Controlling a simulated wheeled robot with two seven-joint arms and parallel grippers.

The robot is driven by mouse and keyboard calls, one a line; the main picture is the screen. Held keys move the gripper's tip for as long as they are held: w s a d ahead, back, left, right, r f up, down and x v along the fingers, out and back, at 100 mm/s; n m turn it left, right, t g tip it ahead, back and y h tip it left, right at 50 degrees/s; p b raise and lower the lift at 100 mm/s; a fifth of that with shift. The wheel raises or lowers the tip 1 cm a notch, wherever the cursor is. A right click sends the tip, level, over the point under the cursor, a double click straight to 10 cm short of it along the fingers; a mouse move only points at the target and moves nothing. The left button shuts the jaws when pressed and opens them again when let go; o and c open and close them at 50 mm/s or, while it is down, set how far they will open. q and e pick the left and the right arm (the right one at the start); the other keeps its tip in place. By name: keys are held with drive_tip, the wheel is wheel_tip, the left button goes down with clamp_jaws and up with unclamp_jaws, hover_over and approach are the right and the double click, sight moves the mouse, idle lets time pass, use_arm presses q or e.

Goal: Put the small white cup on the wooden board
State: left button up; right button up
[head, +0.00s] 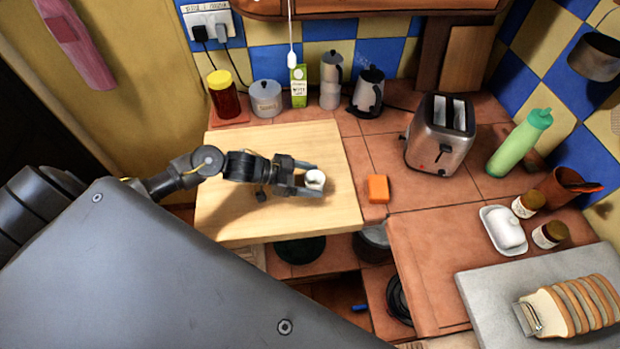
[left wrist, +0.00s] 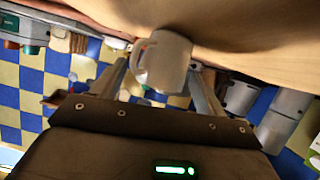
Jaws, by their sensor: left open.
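The small white cup (head: 316,179) is at the right part of the wooden board (head: 235,150); it looks upright and seems to rest on the board. My left gripper (head: 307,178) reaches in from the left, low over the board, with its fingers around the cup. In the left wrist view the cup (left wrist: 167,62) is between the open fingers (left wrist: 163,85), with gaps on both sides, against the tan board surface (left wrist: 235,25). Its handle faces left there. My right gripper is not in view.
An orange block (head: 377,188) lies just right of the board. A toaster (head: 441,132), a green bottle (head: 519,141) and a grey slab with sliced bread (head: 490,290) are farther right. A red jar (head: 224,98), a grey pot (head: 266,99) and a kettle (head: 368,92) stand behind.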

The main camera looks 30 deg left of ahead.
use_arm(q)
drive_tip(key=b+v, duration=0.2)
drive_tip(key=v, duration=0.9)
drive_tip(key=shift+s+a+r, duration=0.25)
drive_tip(key=shift+a+r, duration=0.1)
